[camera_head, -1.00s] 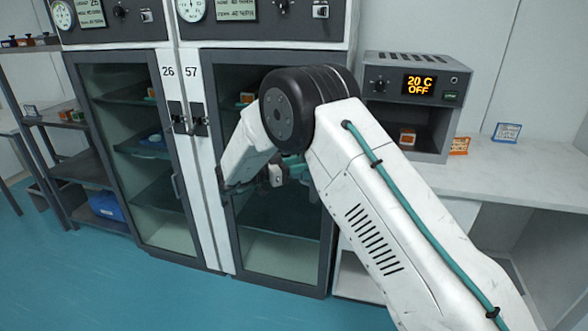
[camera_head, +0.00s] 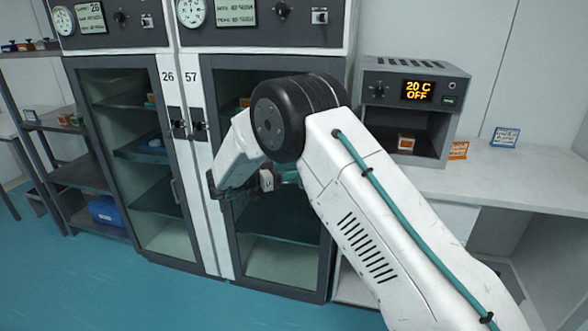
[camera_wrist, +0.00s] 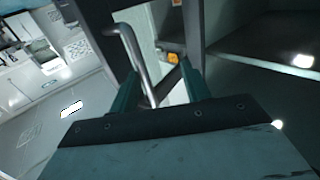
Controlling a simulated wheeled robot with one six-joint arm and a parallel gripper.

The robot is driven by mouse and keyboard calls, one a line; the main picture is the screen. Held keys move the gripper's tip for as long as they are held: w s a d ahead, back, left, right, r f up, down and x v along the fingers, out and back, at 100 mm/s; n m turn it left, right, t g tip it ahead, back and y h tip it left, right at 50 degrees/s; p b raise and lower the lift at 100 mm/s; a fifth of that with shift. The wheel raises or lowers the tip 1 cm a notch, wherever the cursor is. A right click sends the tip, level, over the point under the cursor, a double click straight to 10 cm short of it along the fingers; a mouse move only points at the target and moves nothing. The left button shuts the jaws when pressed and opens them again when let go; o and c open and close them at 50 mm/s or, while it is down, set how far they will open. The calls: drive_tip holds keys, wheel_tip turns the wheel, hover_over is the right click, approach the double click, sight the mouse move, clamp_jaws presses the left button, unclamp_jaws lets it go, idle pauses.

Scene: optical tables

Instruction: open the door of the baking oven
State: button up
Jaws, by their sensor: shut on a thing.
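Two tall grey cabinet ovens with glass doors stand side by side in the head view, numbered 26 and 57. The arm reaches in front of the oven numbered 57 (camera_head: 270,257), whose door looks shut where it shows. In the wrist view, my gripper (camera_wrist: 158,70) has its two teal fingers on either side of a curved metal bar handle (camera_wrist: 128,40) and is shut on it. The handle is fixed to a dark door frame.
A small grey oven (camera_head: 432,150) reading "20 C OFF" stands on the white counter (camera_head: 510,185) to the right. The oven numbered 26 (camera_head: 166,245) stands left, beside a dark shelf rack (camera_head: 85,174). Blue floor in front is clear.

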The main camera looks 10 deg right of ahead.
drive_tip(key=a, duration=0.4)
drive_tip(key=s+a, duration=0.1)
drive_tip(key=a, duration=0.2)
drive_tip(key=shift+a, duration=0.1)
drive_tip(key=shift+c, duration=0.4)
